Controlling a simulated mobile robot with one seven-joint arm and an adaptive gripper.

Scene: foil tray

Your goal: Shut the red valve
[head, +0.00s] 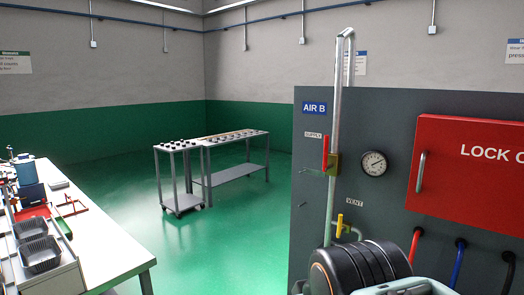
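The red valve handle (326,152) stands upright beside the vertical metal pipe (336,100), on the dark grey panel (310,225). It lies in line with the pipe. A brass valve body (334,166) is next to its lower part. The label SUPPLY (313,135) is just left of the handle, below a blue AIR B sign (314,108). My gripper is not in view, and nothing visible touches the red handle.
A round gauge (374,163) is right of the red handle. A red lock-out box (470,185) is farther right, above coloured hoses. A cluttered workbench (115,245) is at left; green floor (215,245) lies clear between.

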